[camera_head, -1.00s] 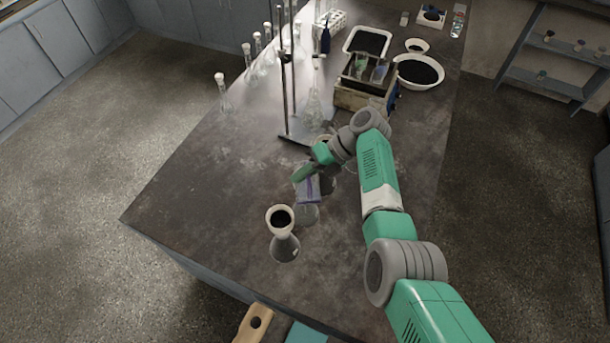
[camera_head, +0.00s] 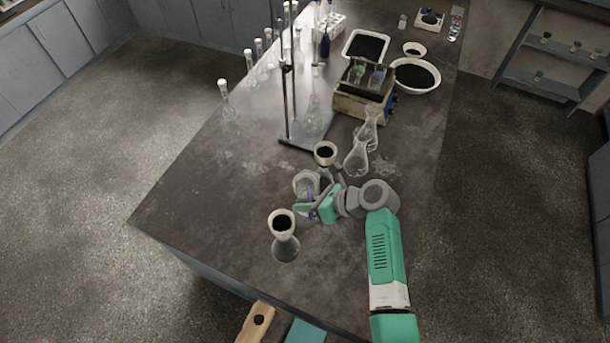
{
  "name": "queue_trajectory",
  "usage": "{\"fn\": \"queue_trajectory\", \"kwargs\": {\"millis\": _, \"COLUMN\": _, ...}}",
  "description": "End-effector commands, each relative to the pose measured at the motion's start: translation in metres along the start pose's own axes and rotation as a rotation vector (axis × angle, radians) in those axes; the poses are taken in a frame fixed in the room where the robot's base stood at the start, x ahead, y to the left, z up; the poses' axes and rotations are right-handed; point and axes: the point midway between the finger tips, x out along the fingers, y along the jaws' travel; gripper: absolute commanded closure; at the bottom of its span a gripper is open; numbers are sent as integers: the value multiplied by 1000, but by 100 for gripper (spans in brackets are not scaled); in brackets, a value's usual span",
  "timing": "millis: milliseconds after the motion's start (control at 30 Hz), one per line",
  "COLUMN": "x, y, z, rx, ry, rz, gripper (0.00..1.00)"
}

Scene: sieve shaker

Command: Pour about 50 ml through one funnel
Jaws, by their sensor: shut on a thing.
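A flask (camera_head: 286,248) with a pale funnel (camera_head: 281,223) on top, dark inside, stands upright near the front of the bench. A second pale funnel (camera_head: 326,153), also dark inside, sits farther back; what holds it is partly hidden behind my arm. My gripper (camera_head: 308,207) is low over the bench, between the two funnels. It is shut on a clear glass vessel (camera_head: 304,183), apparently a beaker, with a purple patch near the jaws. The vessel looks tilted. Its liquid level is too small to tell. The gripper is apart from the front funnel, up and right of it.
Clear flasks (camera_head: 357,160) stand right of the far funnel. A retort stand (camera_head: 291,108) rises behind, with a hotplate-like device (camera_head: 362,104) and a white dish (camera_head: 417,74) farther back. Stoppered flasks (camera_head: 228,101) line the left edge. The bench's left front is clear.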

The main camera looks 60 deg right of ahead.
Motion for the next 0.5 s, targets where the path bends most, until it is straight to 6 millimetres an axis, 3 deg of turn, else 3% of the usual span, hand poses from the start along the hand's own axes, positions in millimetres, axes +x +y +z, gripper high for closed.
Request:
{"fn": "queue_trajectory", "kwargs": {"millis": 67, "x": -5, "y": 12, "z": -7, "rx": -70, "ry": -49, "rz": -28, "gripper": 100}}
{"fn": "queue_trajectory", "kwargs": {"millis": 100, "x": 5, "y": 4, "z": -19, "rx": -81, "ry": -58, "rz": -32, "gripper": 100}}
{"fn": "queue_trajectory", "kwargs": {"millis": 500, "x": 40, "y": -11, "z": -77, "rx": -188, "ry": -135, "rz": -74, "gripper": 100}}
